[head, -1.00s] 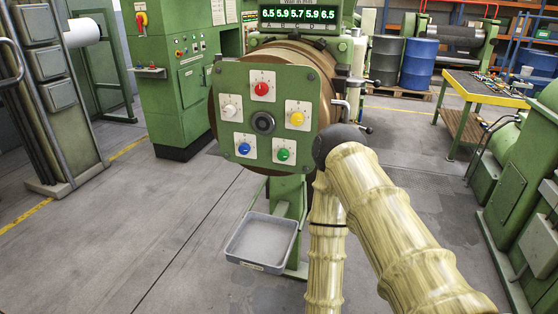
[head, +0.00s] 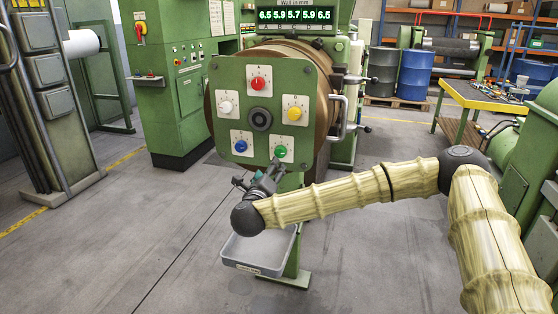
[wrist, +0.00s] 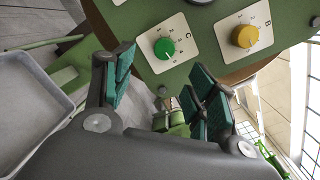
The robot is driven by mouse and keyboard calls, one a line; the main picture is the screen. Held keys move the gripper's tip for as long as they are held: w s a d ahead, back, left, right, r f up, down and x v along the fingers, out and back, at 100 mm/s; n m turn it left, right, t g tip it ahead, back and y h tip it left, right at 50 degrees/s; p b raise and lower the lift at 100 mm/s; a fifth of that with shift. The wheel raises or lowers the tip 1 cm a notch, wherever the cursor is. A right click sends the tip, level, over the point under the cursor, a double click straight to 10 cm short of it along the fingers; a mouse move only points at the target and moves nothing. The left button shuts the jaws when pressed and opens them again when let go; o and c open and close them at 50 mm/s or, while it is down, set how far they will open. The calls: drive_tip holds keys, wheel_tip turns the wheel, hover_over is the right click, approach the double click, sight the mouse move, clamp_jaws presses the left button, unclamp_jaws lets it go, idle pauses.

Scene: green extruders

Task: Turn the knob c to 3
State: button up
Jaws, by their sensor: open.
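The green knob c (head: 280,151) sits on a white plate at the lower right of the green panel (head: 230,75). In the wrist view the green knob (wrist: 164,48) is at the top middle, on a plate lettered C; I cannot read which number it points to. My gripper (head: 270,168) is just below and in front of this knob, pointing up toward the panel. In the wrist view my gripper (wrist: 162,78) has its teal-padded fingers spread apart, with nothing between them. The knob is beyond the fingertips, apart from them.
The yellow knob (head: 294,113) is above the green one, the blue knob (head: 241,146) to its left. White (head: 226,107) and red (head: 258,83) knobs are farther up. A grey tray (head: 233,261) stands below the panel. A metal handle (head: 343,118) juts out at the panel's right.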

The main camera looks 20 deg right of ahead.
sight(279, 153)
drive_tip(key=shift+m, duration=0.3)
drive_tip(key=p+x, duration=0.1)
drive_tip(key=x, duration=0.2)
drive_tip(key=p+x, duration=0.1)
drive_tip(key=x, duration=0.7)
drive_tip(key=shift+d+r+p, duration=0.3)
drive_tip(key=shift+p, duration=0.1)
drive_tip(key=c, duration=1)
drive_tip(key=shift+c, duration=0.2)
